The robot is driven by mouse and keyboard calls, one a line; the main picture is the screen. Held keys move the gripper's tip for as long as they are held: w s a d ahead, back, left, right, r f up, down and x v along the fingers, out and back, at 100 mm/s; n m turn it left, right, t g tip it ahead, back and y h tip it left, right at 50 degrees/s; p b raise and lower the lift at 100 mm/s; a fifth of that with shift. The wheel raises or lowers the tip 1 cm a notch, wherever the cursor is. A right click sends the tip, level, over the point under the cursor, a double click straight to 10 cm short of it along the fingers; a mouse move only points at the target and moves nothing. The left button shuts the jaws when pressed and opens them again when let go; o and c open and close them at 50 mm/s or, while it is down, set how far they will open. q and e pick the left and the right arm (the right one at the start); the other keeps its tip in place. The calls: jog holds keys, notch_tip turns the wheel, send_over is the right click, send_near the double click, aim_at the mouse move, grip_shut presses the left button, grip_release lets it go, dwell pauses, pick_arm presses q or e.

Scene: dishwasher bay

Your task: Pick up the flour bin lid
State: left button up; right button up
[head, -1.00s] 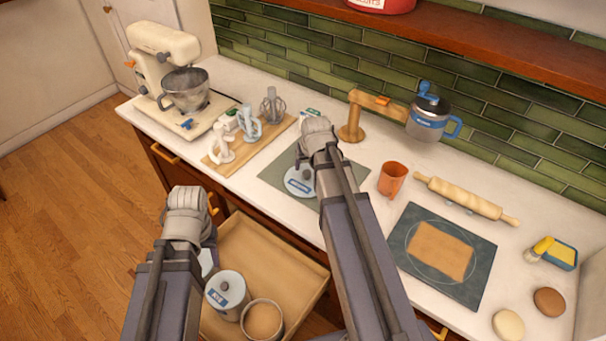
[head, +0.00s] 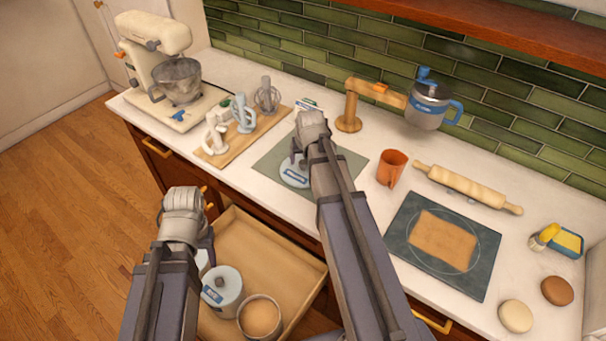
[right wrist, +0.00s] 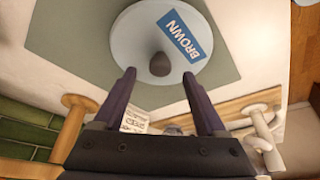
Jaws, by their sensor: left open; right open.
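A round pale lid (head: 294,176) with a dark knob lies on the green mat on the counter. In the right wrist view the lid (right wrist: 137,38) has a blue label reading BROWN. My right gripper (right wrist: 158,76) is open over it, its fingertips either side of and just short of the knob (right wrist: 159,64). In the head view my left gripper (head: 207,238) is open above the drawer, its fingers mostly hidden. Below it a lidded bin (head: 229,300) with a blue label, unreadable here, stands in the drawer. Another pale bin is partly hidden by my left gripper.
An open bin (head: 260,319) of tan contents stands in the pulled-out drawer (head: 262,248). A board of beater attachments (head: 243,143) lies left of the mat (head: 345,168). An orange cup (head: 391,167) and a wooden stand (head: 349,112) are to its right.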

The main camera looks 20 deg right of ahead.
aim_at(303, 167)
jog(key=b+x, duration=0.1)
jog(key=x, duration=0.1)
jog(key=shift+w+f+b, duration=0.15)
jog(key=shift+f+b, duration=0.15)
jog(key=shift+f, duration=0.05)
pick_arm(q)
notch_tip(303, 167, down, 2)
jog(key=shift+f, duration=0.2)
pick_arm(e)
jog(key=shift+r, duration=0.1)
grip_shut()
